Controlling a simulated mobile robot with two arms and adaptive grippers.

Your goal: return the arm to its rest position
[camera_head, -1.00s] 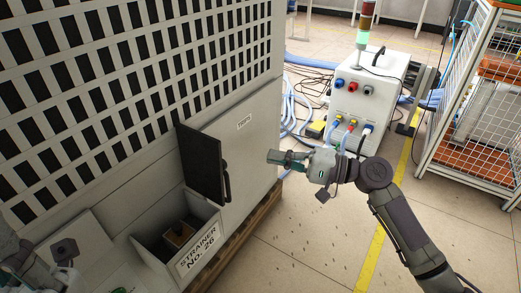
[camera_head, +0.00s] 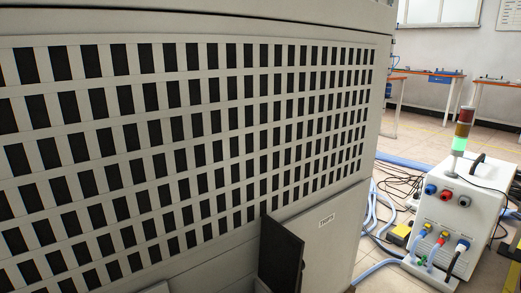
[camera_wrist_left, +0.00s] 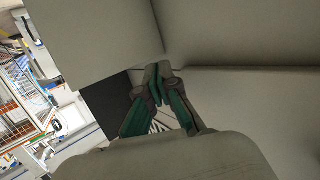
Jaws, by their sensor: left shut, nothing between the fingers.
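My left gripper (camera_wrist_left: 160,76) shows only in the left wrist view. Its green and grey fingers are closed together and empty. It is close to grey cabinet surfaces (camera_wrist_left: 245,105), with a dark panel (camera_wrist_left: 107,104) beside and behind the fingers. I cannot tell whether it touches anything. No arm shows in the head view, and my right gripper is in neither current view.
The large grey cabinet with a slotted grille (camera_head: 190,130) fills the head view. Its small dark door (camera_head: 280,257) stands open at the bottom. A white control box (camera_head: 455,212) with a lit green lamp (camera_head: 459,144) stands right, with cables (camera_head: 376,225) on the floor between.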

